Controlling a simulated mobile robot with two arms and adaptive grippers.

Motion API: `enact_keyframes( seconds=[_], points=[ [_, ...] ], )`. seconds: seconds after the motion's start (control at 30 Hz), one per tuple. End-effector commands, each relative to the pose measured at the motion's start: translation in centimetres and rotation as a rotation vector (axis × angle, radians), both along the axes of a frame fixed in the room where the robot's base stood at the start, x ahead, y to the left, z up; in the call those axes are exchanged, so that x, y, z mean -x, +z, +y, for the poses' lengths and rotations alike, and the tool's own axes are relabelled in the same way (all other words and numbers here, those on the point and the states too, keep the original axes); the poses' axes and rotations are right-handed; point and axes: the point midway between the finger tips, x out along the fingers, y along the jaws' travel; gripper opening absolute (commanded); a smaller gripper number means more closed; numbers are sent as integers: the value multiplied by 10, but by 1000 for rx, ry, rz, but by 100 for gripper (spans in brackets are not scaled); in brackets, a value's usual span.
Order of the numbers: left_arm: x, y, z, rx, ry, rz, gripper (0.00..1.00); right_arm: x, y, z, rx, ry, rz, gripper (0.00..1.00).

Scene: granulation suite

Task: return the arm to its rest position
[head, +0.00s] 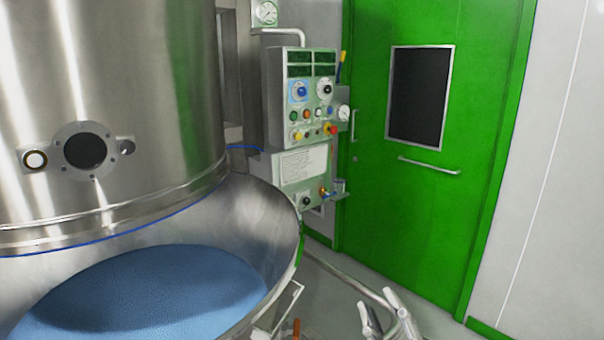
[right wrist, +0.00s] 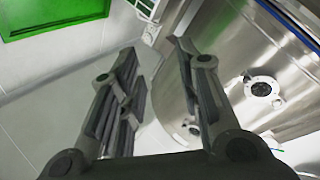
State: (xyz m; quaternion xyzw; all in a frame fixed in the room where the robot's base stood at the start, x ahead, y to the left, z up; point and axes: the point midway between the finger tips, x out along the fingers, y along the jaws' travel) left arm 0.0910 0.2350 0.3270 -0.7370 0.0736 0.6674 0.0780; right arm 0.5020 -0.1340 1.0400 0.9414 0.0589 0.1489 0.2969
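My right gripper (head: 386,318) shows at the bottom of the head view, right of the bowl, over the grey floor. In the right wrist view the right gripper (right wrist: 160,75) has its two fingers well apart, with nothing between them. Behind the fingers are floor and the steel vessel. My left gripper is not in the head view.
A large steel vessel (head: 120,80) stands at the left above a wide bowl (head: 262,215) holding blue material (head: 150,295). A control panel (head: 308,105) stands behind it. A shut green door (head: 420,190) is at the right. A pipe (head: 350,280) runs low near my right gripper.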

Motion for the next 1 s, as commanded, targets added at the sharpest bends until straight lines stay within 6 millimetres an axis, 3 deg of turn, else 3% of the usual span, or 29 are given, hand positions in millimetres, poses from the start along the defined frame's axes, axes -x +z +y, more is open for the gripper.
enact_keyframes(
  seconds=[0.03, 0.17, 0.3, 0.4, 0.6, 0.73, 1.0],
  points=[
    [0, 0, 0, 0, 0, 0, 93, 1, -28, -18, -52, -65, 122, 32],
    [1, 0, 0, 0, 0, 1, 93, 20, -106, -56, -159, -211, 447, 32],
    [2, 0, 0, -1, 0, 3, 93, 69, -185, -77, -236, -319, 801, 32],
    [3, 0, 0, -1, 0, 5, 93, 109, -226, -81, -268, -362, 1013, 32],
    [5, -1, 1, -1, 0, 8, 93, 186, -274, -77, -300, -396, 1350, 32],
    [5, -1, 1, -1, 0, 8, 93, 235, -291, -71, -310, -395, 1540, 32],
    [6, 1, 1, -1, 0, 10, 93, 219, -362, -69, -297, -401, 1568, 32]
  ],
)
